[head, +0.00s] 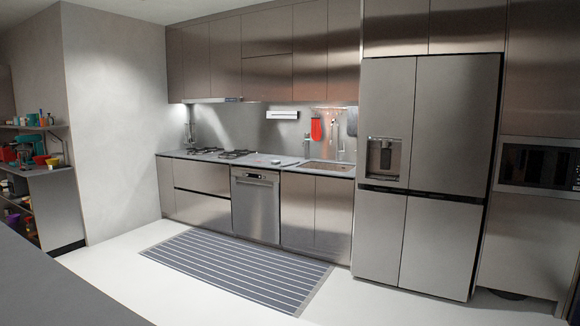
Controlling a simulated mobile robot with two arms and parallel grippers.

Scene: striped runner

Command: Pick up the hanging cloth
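A small red thing (316,129) hangs against the metal backsplash in the head view, to the left of the sink faucet. It may be the hanging cloth, but it is too small to tell cloth from mitt. A dark thing (352,122) hangs to its right, close to the fridge, and its kind is also unclear. Neither of my grippers shows in this view.
The counter (270,160) holds a hob (222,153) and a sink (328,167). A striped runner (235,268) lies on the clear floor before the dishwasher (255,207). A large fridge (433,130) stands right. A grey surface (60,290) fills the lower left.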

